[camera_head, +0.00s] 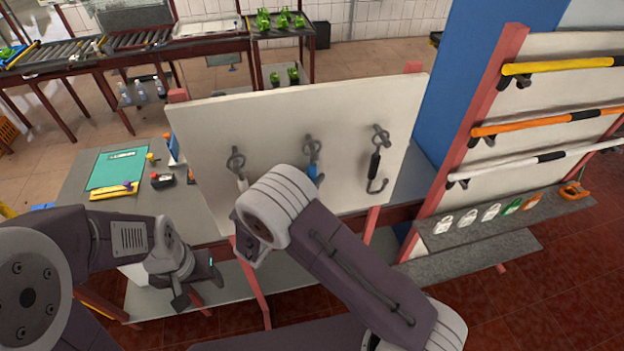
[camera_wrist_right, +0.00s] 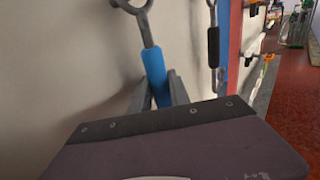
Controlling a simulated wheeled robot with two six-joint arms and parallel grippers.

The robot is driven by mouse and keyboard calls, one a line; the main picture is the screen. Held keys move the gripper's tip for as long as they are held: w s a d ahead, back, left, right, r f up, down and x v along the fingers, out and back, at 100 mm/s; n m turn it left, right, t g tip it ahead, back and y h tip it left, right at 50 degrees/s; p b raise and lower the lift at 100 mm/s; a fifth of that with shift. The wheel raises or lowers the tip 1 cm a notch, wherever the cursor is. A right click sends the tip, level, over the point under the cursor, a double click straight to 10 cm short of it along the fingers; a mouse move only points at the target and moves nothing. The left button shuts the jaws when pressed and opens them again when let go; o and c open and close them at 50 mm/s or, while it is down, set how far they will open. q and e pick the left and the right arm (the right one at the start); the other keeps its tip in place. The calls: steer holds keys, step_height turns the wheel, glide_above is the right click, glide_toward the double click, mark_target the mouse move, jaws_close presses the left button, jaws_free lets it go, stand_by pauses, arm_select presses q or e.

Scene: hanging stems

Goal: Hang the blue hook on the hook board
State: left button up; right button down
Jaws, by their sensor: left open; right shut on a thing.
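The blue hook (camera_head: 312,171) is upright in front of the middle of the white hook board (camera_head: 290,113). Its metal ring is close to the middle peg; I cannot tell whether it sits on the peg. In the right wrist view its blue handle (camera_wrist_right: 153,68) stands between the fingers of my right gripper (camera_wrist_right: 159,90), which is shut on it. In the head view my right forearm hides that gripper and the hook's lower end. My left gripper (camera_head: 194,293) is open and empty, low to the left of the board.
A white-handled hook (camera_head: 242,182) hangs left of the blue one, and a black-handled hook (camera_head: 375,166) hangs right. A rack with coloured bars (camera_head: 545,130) stands at the right. A grey table (camera_head: 90,186) holds a green mat (camera_head: 117,168) and small items.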

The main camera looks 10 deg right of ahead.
steer(key=shift+w+f+b, duration=0.1)
steer(key=shift+f+b, duration=0.3)
stand_by(0.4)
steer(key=c, duration=1.1)
jaws_free()
steer(key=shift+c, duration=0.2)
steer(key=shift+r, duration=0.1)
